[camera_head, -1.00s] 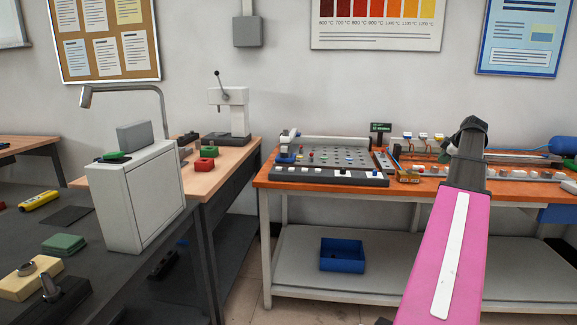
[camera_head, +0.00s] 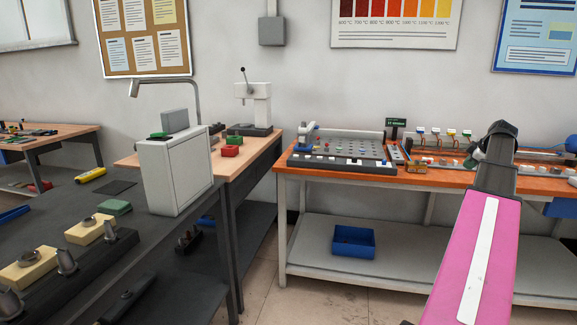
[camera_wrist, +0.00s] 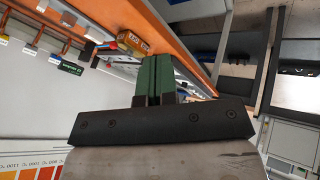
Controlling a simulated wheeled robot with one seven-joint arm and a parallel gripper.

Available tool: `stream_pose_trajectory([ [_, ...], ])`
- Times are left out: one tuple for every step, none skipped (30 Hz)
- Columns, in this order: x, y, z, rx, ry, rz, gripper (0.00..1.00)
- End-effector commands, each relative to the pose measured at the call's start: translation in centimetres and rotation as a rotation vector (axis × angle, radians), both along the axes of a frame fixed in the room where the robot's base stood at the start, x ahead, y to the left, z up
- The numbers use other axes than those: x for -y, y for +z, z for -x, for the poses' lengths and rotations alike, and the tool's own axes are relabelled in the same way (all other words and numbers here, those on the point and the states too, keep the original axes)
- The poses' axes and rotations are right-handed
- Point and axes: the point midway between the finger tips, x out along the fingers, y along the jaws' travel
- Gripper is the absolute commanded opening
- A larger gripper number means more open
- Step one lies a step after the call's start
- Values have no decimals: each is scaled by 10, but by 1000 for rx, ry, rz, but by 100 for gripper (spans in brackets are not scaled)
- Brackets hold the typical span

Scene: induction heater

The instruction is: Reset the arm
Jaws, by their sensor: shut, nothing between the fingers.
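My gripper (camera_wrist: 153,80) shows in the wrist view with its two green fingers pressed together and nothing between them. In the head view my pink arm reaches up at the right, and its dark end (camera_head: 497,145) is in front of the orange-topped bench (camera_head: 420,180). The fingers are hidden there behind the wrist. The wrist view is tilted, with the orange bench edge (camera_wrist: 185,50) running past the fingertips. I cannot see the gripper touching anything.
A white box-shaped unit (camera_head: 178,172) stands on the dark table (camera_head: 130,270) at left. A press (camera_head: 254,108) stands on the wooden bench behind. A control panel (camera_head: 340,150) is on the orange bench, and a blue bin (camera_head: 354,242) sits on its lower shelf. Floor between the tables is clear.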

Motion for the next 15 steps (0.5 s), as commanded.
stream_pose_trajectory([
  [-7,-6,0,-8,-6,-7,0],
  [-11,-9,-1,-12,-12,-12,0],
  [-15,-14,-2,-19,-18,-18,0],
  [-19,-17,-3,-24,-23,-24,0],
  [-24,-22,-4,-30,-30,-30,0],
  [-30,-28,-5,-38,-38,-37,0],
  [-34,-32,-6,-45,-45,-44,0],
  [-41,-37,-6,-52,-52,-50,0],
  [-48,-44,-8,-62,-64,-59,0],
  [-55,-50,-8,-71,-72,-67,0],
  [-61,-56,-9,-80,-82,-75,0],
  [-71,-65,-10,-93,-96,-87,0],
  [-78,-71,-10,-103,-105,-93,0],
  [-87,-78,-10,-115,-117,-102,0],
  [-99,-89,-11,-132,-133,-114,0],
])
